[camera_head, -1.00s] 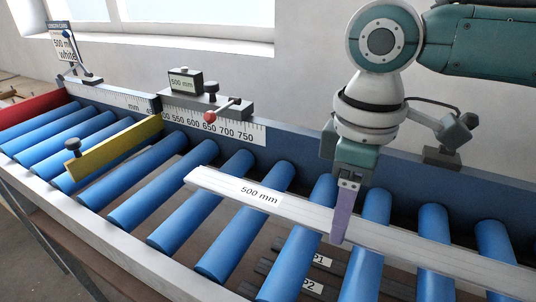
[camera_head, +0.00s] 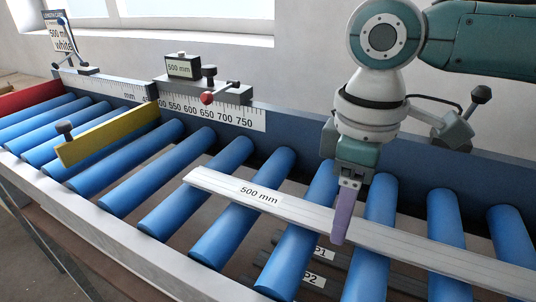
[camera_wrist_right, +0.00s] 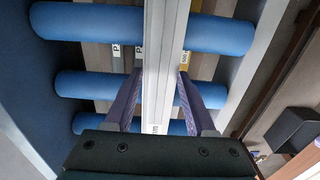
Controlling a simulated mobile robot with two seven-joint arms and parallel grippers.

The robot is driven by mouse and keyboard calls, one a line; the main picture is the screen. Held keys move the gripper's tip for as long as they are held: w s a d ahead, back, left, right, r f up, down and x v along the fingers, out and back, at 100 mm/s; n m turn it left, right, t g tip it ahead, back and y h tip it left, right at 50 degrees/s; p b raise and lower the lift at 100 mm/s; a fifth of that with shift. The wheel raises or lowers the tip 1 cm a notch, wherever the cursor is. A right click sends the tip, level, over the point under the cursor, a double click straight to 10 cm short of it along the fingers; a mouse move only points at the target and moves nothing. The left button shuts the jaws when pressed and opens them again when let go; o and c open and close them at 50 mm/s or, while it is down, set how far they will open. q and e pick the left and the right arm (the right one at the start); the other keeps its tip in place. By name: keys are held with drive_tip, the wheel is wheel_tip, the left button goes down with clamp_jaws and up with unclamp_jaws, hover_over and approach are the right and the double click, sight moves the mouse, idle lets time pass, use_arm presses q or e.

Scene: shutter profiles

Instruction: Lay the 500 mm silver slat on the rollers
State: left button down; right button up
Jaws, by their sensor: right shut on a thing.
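The silver slat (camera_head: 300,213), labelled 500 mm, lies diagonally over the blue rollers (camera_head: 290,240) in the head view. Whether it touches them or hangs just above is hard to tell. My right gripper (camera_head: 341,222) is shut on the slat from above. In the right wrist view the slat (camera_wrist_right: 163,60) runs between the two purple fingers (camera_wrist_right: 155,100), crossing several rollers. Its far right end is cut off in the head view. My left gripper is not in view.
A length card (camera_head: 62,38) reads white. Profiles marked P1 and P2 (camera_head: 316,280) lie below the rollers.

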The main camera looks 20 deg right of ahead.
drive_tip(key=shift+f, duration=0.35)
drive_tip(key=o, duration=1.4)
drive_tip(key=shift+o, duration=0.2)
drive_tip(key=shift+r, duration=0.1)
wheel_tip(320, 180, up, 10)
